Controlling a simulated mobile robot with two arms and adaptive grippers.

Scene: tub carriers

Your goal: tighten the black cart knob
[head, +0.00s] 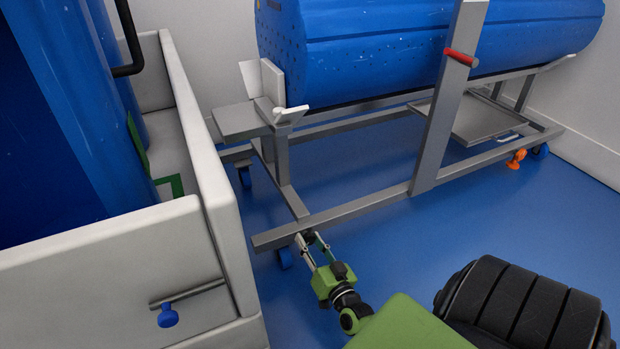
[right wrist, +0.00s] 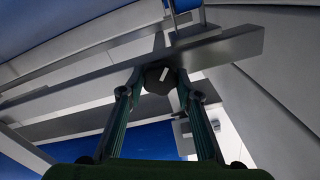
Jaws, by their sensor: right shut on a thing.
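The black cart knob (right wrist: 158,77) sits under the end of the grey cart frame's lower rail, with a white mark across its face. My right gripper (right wrist: 155,85) has its two fingers on either side of the knob and is shut on it. In the head view my right gripper (head: 313,245) reaches up to the near left end of the cart's lower rail (head: 340,213). There the knob is a small dark spot, mostly hidden by the fingers. My left gripper is not in view.
The cart carries a large blue tub (head: 420,45). An orange knob (head: 516,159) is at its right and a red grip (head: 461,57) on its upright. At left, a pale walled carrier (head: 110,265) has a blue knob (head: 168,316). Blue floor (head: 400,250) is clear between.

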